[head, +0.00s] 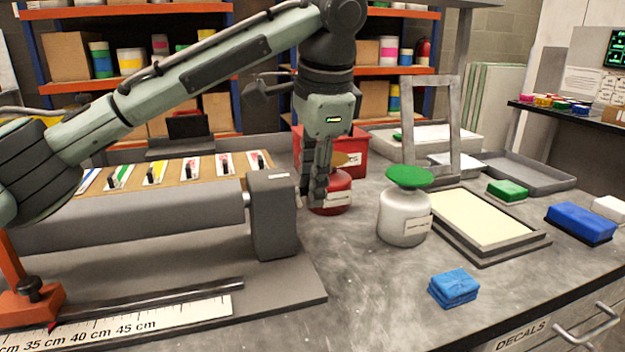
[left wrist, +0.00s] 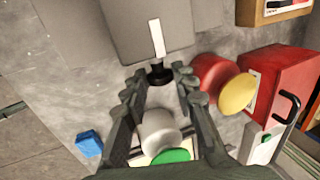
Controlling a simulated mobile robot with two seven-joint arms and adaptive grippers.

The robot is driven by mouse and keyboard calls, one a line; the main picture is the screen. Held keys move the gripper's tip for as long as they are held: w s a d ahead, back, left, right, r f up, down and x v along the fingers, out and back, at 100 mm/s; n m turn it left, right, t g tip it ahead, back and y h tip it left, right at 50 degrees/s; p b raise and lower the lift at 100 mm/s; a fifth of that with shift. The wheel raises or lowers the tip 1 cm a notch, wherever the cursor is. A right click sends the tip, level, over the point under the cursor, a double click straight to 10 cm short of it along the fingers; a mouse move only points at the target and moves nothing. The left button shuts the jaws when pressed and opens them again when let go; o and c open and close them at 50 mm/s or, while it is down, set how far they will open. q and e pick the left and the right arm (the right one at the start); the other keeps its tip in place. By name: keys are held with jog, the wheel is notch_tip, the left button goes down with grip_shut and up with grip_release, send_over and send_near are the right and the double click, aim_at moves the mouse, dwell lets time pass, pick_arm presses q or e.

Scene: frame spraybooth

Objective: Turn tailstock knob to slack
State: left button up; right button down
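The tailstock (head: 272,222) is a dark grey upright block at the right end of the grey roller (head: 130,217). In the left wrist view the tailstock (left wrist: 160,28) fills the top, and its small black knob (left wrist: 158,74) sticks out of its outer face. My left gripper (head: 318,198) points down just right of the tailstock. In the left wrist view the left gripper (left wrist: 158,83) is open, with the knob between its fingertips. A gap seems to show on both sides of the knob; contact cannot be told. My right gripper is not in view.
A red jar (head: 336,193) stands close behind the left gripper, with a red box (head: 348,152) behind it. A white jar with a green lid (head: 404,215) stands to the right. A blue cloth (head: 453,288) lies near the front edge. The bench between cloth and tailstock is clear.

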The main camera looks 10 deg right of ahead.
pick_arm(q)
grip_shut()
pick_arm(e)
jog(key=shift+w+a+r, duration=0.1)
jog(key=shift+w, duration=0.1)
pick_arm(q)
jog(key=shift+t, duration=0.3)
jog(key=shift+s+d+f+t+y, duration=0.1)
jog(key=shift+s+t+y, duration=0.15)
jog(key=shift+t, duration=0.85)
jog(key=t, duration=0.1)
jog(key=t+b, duration=0.1)
jog(key=shift+s+f+t+y, duration=0.15)
jog(key=shift+t+y, duration=0.15)
jog(key=shift+y, duration=0.05)
jog(key=shift+t+b, duration=0.4)
jog(key=shift+t, duration=0.3)
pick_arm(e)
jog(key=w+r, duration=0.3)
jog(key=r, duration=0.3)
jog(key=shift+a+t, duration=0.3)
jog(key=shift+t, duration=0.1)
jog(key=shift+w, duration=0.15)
